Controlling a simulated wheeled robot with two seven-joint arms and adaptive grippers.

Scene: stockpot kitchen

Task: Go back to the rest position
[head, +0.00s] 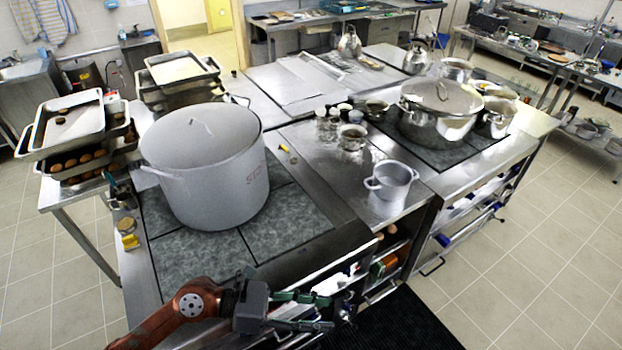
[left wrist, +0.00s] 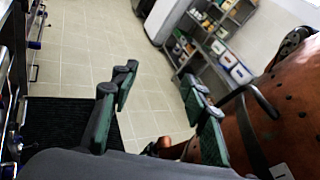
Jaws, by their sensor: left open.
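My left gripper (head: 318,311) is in front of the stove's front edge at the bottom of the head view, pointing right. Its green fingers are apart with nothing between them. In the left wrist view the open fingers (left wrist: 160,100) frame bare floor and a dark mat. A large grey stockpot (head: 210,170) with its lid on stands upright on the near stove top, behind and apart from my left gripper. My right gripper is not in the head view, and I cannot make it out in the left wrist view.
The steel counter edge and open shelves (head: 385,255) are close behind my left gripper. A small grey pot (head: 391,186) and a large lidded pot (head: 440,112) stand on the island. Stacked trays (head: 75,125) are at left. The tiled floor (head: 520,285) at right is clear.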

